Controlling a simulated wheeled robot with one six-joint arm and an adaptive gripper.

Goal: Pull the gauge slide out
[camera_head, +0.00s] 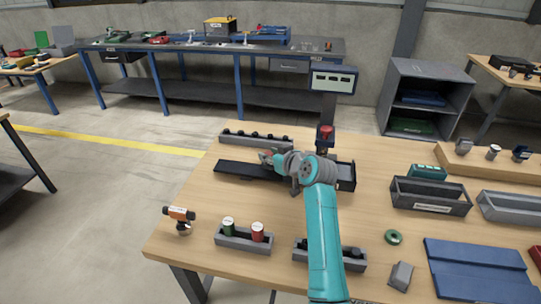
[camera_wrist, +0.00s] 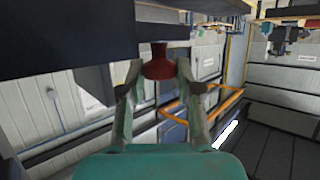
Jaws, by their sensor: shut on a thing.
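The gauge stands on the wooden table, with a display (camera_head: 333,80) on a dark post and a dark base block (camera_head: 346,177) at its foot. A long flat black part (camera_head: 238,169), which looks like the slide or its track, extends left from the base; my arm hides where they join. My gripper (camera_head: 268,157) is over this black part. In the wrist view its two fingers (camera_wrist: 158,75) are closed around a red knob (camera_wrist: 158,63), which touches a dark part (camera_wrist: 165,32). The head view does not show this knob clearly.
A red-topped piece (camera_head: 325,133) stands on the gauge close behind my wrist. A grey rack (camera_head: 255,142) lies behind the black part. Table left of the black part is clear.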

